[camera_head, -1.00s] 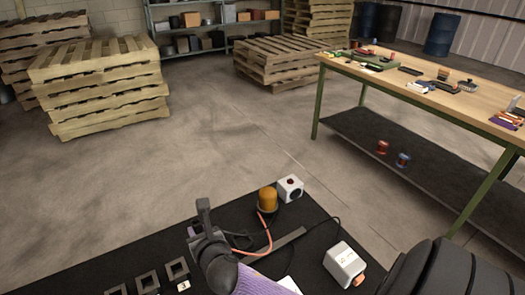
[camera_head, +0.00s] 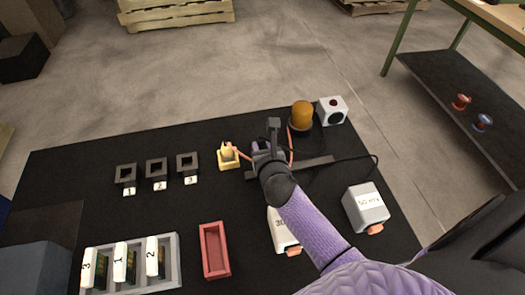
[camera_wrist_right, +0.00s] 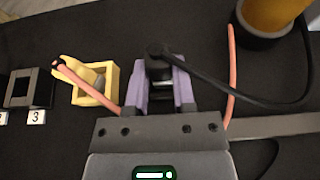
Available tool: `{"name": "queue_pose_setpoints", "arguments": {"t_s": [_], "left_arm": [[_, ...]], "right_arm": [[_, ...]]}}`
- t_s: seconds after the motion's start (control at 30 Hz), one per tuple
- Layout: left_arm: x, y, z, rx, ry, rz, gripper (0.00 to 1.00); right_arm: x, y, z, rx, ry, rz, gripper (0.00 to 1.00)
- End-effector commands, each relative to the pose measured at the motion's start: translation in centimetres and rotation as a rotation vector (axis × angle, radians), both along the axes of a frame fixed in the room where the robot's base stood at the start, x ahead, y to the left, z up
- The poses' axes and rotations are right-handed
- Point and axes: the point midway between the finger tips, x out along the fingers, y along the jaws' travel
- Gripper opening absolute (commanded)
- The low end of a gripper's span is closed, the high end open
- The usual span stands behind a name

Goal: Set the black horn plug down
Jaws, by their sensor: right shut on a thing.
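My right gripper (camera_head: 272,143) is just right of the yellow socket block in the head view. In the right wrist view my right gripper (camera_wrist_right: 162,82) has its purple fingers shut on the black horn plug (camera_wrist_right: 157,52), whose round black end sticks out. A black cable runs from the plug to the right. The plug is mostly hidden by the gripper in the head view. Whether it touches the mat is unclear. The white horn box (camera_head: 333,109) with a dark round face stands at the far right. My left gripper is not in view.
Black sockets 1 (camera_head: 126,174), 2 (camera_head: 156,168) and 3 (camera_head: 187,161) stand left. An amber beacon (camera_head: 302,115) is behind right. A red tray (camera_head: 225,262) and a grey rack (camera_head: 172,271) are in front.

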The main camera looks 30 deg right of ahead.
Motion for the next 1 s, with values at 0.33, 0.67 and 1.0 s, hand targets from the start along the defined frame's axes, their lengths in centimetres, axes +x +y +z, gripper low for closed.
{"name": "queue_pose_setpoints", "arguments": {"t_s": [0.33,0.67,1.0], "left_arm": [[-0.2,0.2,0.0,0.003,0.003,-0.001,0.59],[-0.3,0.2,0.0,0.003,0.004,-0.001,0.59],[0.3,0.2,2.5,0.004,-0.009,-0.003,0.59]], "right_arm": [[0.0,0.0,-0.1,0.0,-0.002,0.0,0.4],[0.0,0.0,-0.1,0.0,-0.002,0.0,0.67],[-4.2,1.1,2.5,0.001,0.0,0.002,0.67]]}}
